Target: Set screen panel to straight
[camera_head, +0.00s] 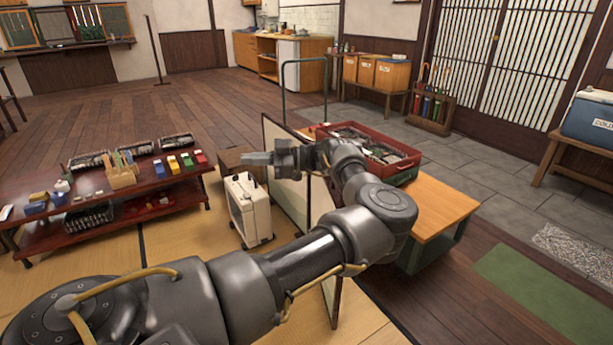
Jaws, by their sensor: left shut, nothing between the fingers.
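The screen (290,199) stands in the middle of the view, with pale panels in thin dark frames. One panel runs back to the left of my arm. Another panel edge (331,297) shows below my forearm, near the tatami. My arm hides much of the screen, so the exact angle between its panels is hard to tell. My left gripper (252,158) reaches over the screen and points left, its fingers shut and empty. It shows in front of the upper part of the far panel; I cannot tell whether it touches it. My right gripper is out of view.
A white case (248,210) stands just left of the screen. A low dark red table (165,202) with trays and small boxes is at left. Right of the screen are a red crate (398,171) and an orange-topped table (440,208). Wooden floor lies open behind.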

